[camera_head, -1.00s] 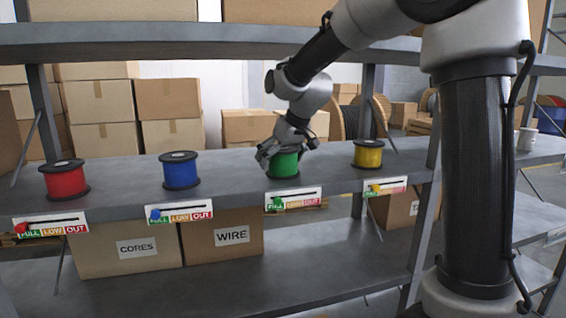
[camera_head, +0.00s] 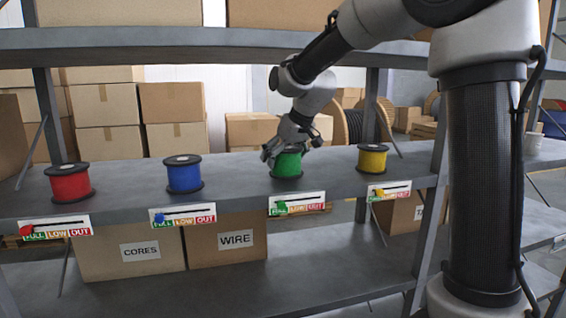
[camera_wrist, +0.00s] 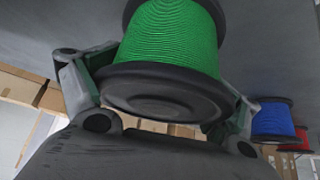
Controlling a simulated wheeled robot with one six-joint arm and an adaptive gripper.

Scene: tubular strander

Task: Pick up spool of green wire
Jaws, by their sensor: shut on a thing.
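The spool of green wire (camera_head: 287,165) stands upright on the middle shelf, between the blue and yellow spools. My gripper (camera_head: 284,148) reaches down over it from above and is shut on it. In the wrist view the green spool (camera_wrist: 170,40) fills the upper middle, its black flange close to the camera. My gripper's fingers (camera_wrist: 165,92) lie on both sides of the spool. The spool's lower flange appears to be at the shelf surface; I cannot tell whether there is a gap.
A blue spool (camera_head: 183,175) and a red spool (camera_head: 70,183) stand to the left. A yellow spool (camera_head: 372,158) stands to the right. The upper shelf (camera_head: 180,40) runs above. Label strips with sliders (camera_head: 297,204) line the front edge. Boxes (camera_head: 228,239) sit below.

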